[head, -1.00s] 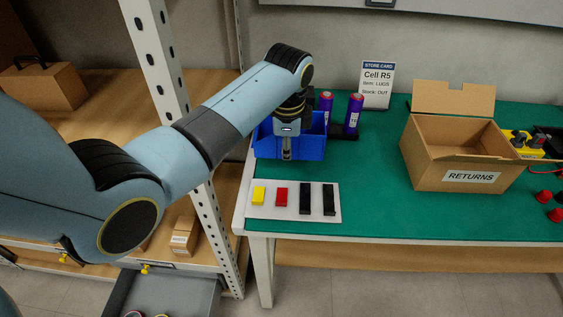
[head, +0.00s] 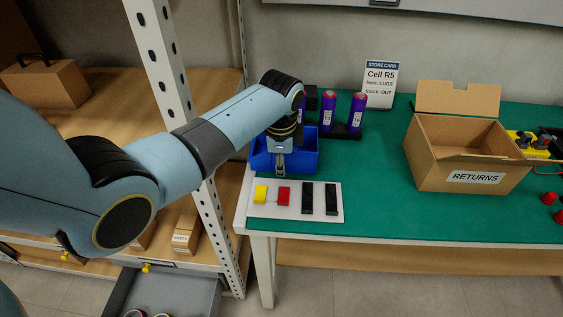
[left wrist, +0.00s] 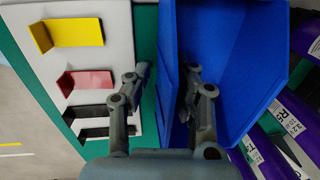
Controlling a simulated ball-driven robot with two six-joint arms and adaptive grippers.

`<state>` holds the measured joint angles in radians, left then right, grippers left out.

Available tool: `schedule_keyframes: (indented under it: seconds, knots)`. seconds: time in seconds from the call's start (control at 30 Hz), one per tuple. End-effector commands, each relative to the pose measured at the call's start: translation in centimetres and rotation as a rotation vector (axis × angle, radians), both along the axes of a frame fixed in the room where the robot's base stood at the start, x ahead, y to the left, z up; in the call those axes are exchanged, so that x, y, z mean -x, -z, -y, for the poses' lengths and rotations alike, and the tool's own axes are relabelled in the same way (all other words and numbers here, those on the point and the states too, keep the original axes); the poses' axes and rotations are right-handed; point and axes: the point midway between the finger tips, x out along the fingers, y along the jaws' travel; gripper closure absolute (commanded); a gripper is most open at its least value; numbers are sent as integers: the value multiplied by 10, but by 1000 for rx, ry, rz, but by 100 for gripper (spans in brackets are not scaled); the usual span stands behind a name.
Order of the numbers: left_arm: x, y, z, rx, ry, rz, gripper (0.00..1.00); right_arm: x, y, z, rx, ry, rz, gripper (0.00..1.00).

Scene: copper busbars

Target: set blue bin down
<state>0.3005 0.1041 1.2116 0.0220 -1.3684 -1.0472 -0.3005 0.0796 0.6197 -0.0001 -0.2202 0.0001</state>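The blue bin (head: 305,160) stands upright at the left end of the green table, just behind the white plate, and looks to rest on the table. In the left wrist view the bin (left wrist: 235,60) fills the upper right. My left gripper (head: 280,170) is at the bin's near wall. In the left wrist view the left gripper (left wrist: 167,80) straddles that wall, one finger outside and one inside. Its fingers are apart, with a green strip showing between the outer finger and the wall. The bin's underside is hidden. My right gripper is not in view.
The white plate (head: 295,212) with yellow, red and black pieces lies just in front of the bin. Purple cylinders (head: 357,112) stand in a black holder close behind right. A RETURNS box (head: 470,178) is farther right. Green table between plate and box is clear. A shelf upright (head: 165,60) stands left.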

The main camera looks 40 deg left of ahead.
Motion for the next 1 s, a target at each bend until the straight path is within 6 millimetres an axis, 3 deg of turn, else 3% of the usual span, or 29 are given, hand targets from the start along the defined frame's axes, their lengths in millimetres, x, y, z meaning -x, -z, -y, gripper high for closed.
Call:
schedule_keyframes:
  seconds: [0.37,0.8,1.0]
  knots:
    - [0,-6,0,-1,0,1,71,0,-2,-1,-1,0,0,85]
    - [11,-93,7,0,0,2,71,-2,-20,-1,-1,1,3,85]
    - [15,-116,9,0,-1,1,71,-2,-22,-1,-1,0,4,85]
